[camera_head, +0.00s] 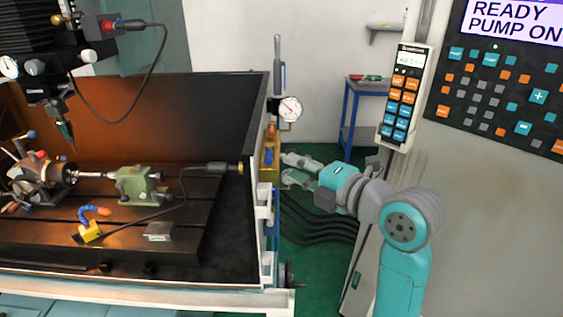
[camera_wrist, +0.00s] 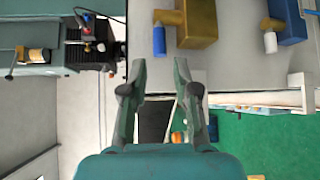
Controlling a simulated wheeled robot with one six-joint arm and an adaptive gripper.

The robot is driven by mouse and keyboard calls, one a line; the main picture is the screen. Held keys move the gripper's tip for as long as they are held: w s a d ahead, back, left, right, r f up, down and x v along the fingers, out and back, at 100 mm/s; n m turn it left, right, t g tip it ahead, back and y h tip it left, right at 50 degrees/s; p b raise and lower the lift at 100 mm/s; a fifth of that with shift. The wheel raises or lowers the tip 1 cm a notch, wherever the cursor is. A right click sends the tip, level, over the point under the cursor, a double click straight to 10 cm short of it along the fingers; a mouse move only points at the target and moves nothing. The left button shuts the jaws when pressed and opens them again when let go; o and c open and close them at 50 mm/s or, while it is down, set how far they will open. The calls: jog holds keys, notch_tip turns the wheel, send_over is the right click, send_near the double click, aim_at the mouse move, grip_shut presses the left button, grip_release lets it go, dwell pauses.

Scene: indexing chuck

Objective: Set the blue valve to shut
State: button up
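In the wrist view a brass-coloured valve body (camera_wrist: 197,22) has a blue handle (camera_wrist: 159,40) hanging from its side. The handle is just beyond the gap between my fingertips and looks apart from them. In the head view a brass body (camera_head: 269,152) with blue on it (camera_head: 264,166) is on the machine's right side. My gripper (camera_head: 284,169) is just right of it; it shows in the wrist view (camera_wrist: 160,68) with its fingers spread and nothing between them. I cannot tell the valve's set position.
A dial gauge (camera_head: 289,108) sticks out above the valve area. The machine's tray edge (camera_head: 262,105) is close on the left. Black hoses (camera_head: 315,222) run below my arm. A control panel stands right.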

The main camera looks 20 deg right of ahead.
jog(key=v, duration=0.4)
jog(key=shift+s+d, duration=0.2)
jog(key=shift+s, duration=0.15)
jog(key=s+f+m+t+h, duration=0.1)
jog(key=s+f+m+h, duration=0.2)
jog(key=s+f+m, duration=0.7)
jog(key=s+f+m+h, duration=0.1)
jog(key=f+m+h, duration=0.2)
jog(key=f+m, duration=0.8)
jog(key=s+f+m, duration=0.2)
jog(key=s+f, duration=0.3)
jog(key=s, duration=0.9)
jog(key=s+a+f+m+g+h, duration=0.1)
jog(key=s+f, duration=0.4)
jog(key=s, duration=0.9)
jog(key=shift+a+f+m, duration=0.15)
jog(key=shift+a+m, duration=0.1)
jog(key=shift+m, duration=0.15)
